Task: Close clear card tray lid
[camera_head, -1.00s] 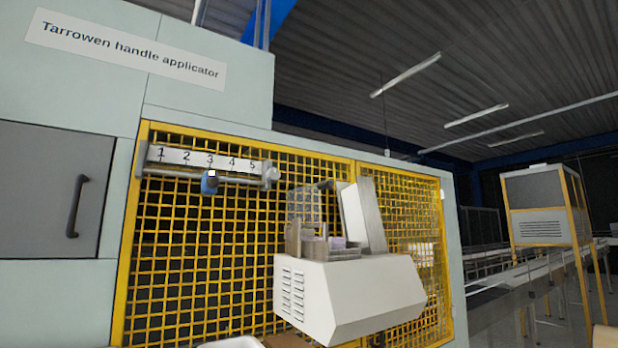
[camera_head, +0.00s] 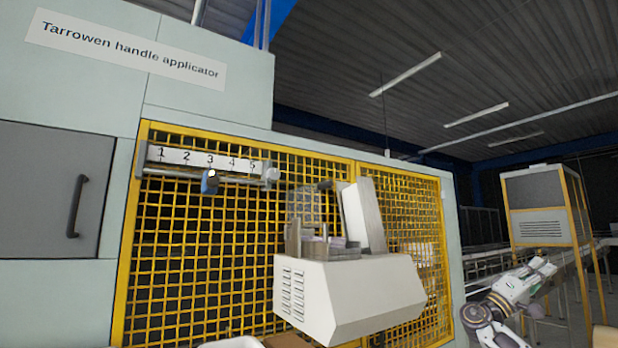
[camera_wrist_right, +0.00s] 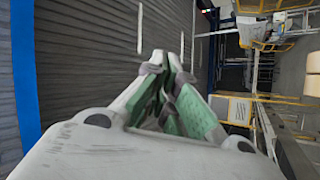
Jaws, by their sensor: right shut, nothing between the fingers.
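The card tray unit (camera_head: 350,295) is a white box with side vents, mounted in front of the yellow mesh guard. On top are metal card holders (camera_head: 322,247) with pale cards and an upright panel (camera_head: 362,215). A clear lid (camera_head: 307,205) seems to stand raised behind the cards, but it is hard to make out against the mesh. My right gripper (camera_head: 543,264) is at the lower right, well apart from the unit. In the right wrist view its fingers (camera_wrist_right: 172,75) are together and empty. My left gripper is in neither view.
A grey door with a handle (camera_head: 75,206) is at the left. A conveyor and a yellow-framed cabinet (camera_head: 541,195) stand behind my right arm.

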